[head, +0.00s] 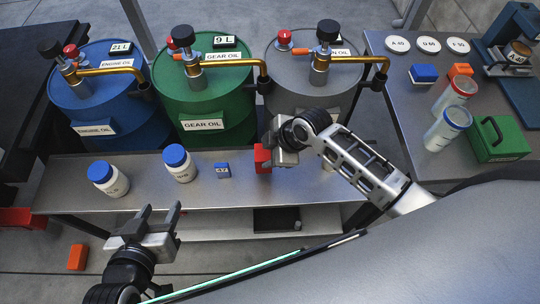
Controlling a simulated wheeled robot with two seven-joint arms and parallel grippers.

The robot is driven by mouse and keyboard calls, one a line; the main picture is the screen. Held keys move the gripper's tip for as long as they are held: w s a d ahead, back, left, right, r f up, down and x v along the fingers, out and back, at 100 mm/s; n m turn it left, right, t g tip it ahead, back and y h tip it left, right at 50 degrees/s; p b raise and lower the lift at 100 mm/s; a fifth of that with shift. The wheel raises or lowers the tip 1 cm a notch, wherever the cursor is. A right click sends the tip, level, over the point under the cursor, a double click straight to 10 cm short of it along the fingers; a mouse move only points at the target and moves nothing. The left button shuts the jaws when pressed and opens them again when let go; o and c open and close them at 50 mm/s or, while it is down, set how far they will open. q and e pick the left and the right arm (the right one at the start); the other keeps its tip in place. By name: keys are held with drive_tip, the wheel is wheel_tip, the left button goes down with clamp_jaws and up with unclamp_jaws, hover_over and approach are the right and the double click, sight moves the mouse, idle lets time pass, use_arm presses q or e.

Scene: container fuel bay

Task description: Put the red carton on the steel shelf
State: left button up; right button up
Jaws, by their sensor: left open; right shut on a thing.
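The red carton (262,159) is at the middle of the head view, at the jaws of my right gripper (274,153), which is shut on it. The gripper hides part of the carton. The carton shows over the long steel shelf (220,198) in front of the drums; I cannot tell whether its base touches the surface. My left gripper (152,224) is open and empty, in front of the shelf's near edge at the lower left.
Blue (110,95), green (208,95) and grey (300,90) drums stand behind. An orange block (77,257) lies on the floor. A side table (400,110) holds jars and a green case.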

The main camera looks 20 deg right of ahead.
drive_tip(key=shift+w+d+f, duration=0.1)
drive_tip(key=shift+w+f, duration=0.15)
wheel_tip(320, 180, down, 3)
drive_tip(key=shift+w+d+f+b, duration=0.1)
drive_tip(key=shift+w+d+b, duration=0.05)
drive_tip(key=shift+b, duration=0.35)
use_arm(q)
drive_tip(key=shift+f, duration=0.1)
use_arm(e)
drive_tip(key=shift+f, duration=0.2)
drive_tip(key=shift+f, duration=0.15)
drive_tip(key=o, duration=1.1)
